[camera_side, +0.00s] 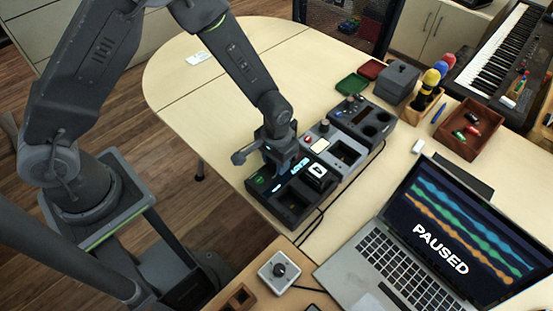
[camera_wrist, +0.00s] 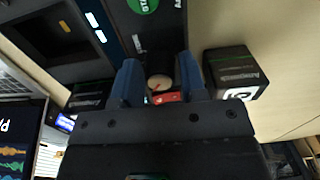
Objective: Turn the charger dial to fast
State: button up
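The black charger (camera_side: 290,207) stands at the front edge of the light wood table, with a green round label and small blue lights. My gripper (camera_side: 285,162) points down over its back part in the side view and hides what lies beneath. In the wrist view, a small round pale dial (camera_wrist: 159,83) with a red mark shows between the fingertips of my gripper (camera_wrist: 161,80). The blue fingers stand apart, one on each side of the dial, with a narrow gap visible. I cannot tell how deep they reach. The dial's setting is not readable.
A black battery block (camera_wrist: 237,72) is close to the right finger in the wrist view. Other grey units (camera_side: 362,120) stand behind the charger. A laptop (camera_side: 430,235) and a small box with a knob (camera_side: 279,271) are nearer. The table's left part is mostly clear.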

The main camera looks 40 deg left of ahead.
jog(key=c, duration=0.6)
jog(key=shift+m, duration=0.3)
jog(key=m, duration=0.8)
jog(key=shift+m, duration=0.4)
jog(key=o, duration=0.9)
jog(key=shift+o, duration=0.2)
